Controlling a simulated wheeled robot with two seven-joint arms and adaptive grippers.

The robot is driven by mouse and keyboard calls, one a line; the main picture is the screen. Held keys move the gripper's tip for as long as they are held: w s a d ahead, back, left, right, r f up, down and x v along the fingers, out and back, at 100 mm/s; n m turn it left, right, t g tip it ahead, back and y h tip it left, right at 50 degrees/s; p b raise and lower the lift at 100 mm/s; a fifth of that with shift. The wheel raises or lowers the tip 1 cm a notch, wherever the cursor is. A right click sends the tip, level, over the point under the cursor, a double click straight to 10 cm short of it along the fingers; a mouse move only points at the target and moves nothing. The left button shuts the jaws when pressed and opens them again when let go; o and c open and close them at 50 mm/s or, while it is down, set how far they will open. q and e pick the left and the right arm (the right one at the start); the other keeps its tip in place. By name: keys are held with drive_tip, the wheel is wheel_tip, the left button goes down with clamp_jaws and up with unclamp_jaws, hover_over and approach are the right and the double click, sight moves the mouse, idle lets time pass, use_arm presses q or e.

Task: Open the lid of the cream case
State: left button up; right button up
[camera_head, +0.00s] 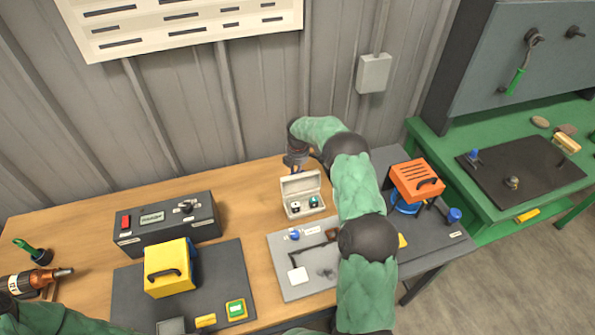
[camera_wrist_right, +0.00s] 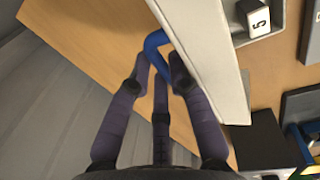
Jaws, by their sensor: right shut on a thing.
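The cream case (camera_head: 291,211) stands on the wooden table, with its lid (camera_head: 300,183) raised at the back and its inside showing. A white block (camera_head: 295,206) and a teal-and-dark block (camera_head: 314,202) sit in it. My right gripper (camera_head: 296,160) is behind the raised lid. In the right wrist view, my right gripper (camera_wrist_right: 160,72) is shut on a blue handle (camera_wrist_right: 154,41) beside the cream lid (camera_wrist_right: 205,50). A block marked 5 (camera_wrist_right: 257,20) shows past the lid. My left gripper is out of view; only part of that arm shows at the bottom left.
A grey tray (camera_head: 291,291) with small parts lies in front of the case. An orange box (camera_head: 416,182) stands to the right, beyond my right arm. The wall is close behind the table.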

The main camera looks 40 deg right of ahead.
drive_tip(key=o, duration=0.7)
drive_tip(key=shift+w+d+f, duration=0.1)
drive_tip(key=shift+f, duration=0.2)
drive_tip(key=shift+o, duration=1.1)
drive_tip(key=shift+f, duration=0.1)
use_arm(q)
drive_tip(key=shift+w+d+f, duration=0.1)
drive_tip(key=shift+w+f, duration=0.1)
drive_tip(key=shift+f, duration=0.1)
use_arm(e)
drive_tip(key=shift+w+d, duration=0.15)
drive_tip(key=shift+a+r+p, duration=0.2)
drive_tip(key=shift+r+p, duration=0.25)
drive_tip(key=shift+r, duration=0.45)
drive_tip(key=shift+a+r+p, duration=0.15)
drive_tip(key=shift+r+p, duration=0.25)
drive_tip(key=shift+r, duration=0.45)
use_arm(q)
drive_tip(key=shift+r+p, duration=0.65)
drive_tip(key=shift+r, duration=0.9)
use_arm(e)
drive_tip(key=shift+s+r, duration=0.15)
drive_tip(key=shift+r, duration=0.55)
drive_tip(key=shift+s+r, duration=0.15)
drive_tip(key=shift+r, duration=0.55)
drive_tip(key=shift+d, duration=0.1)
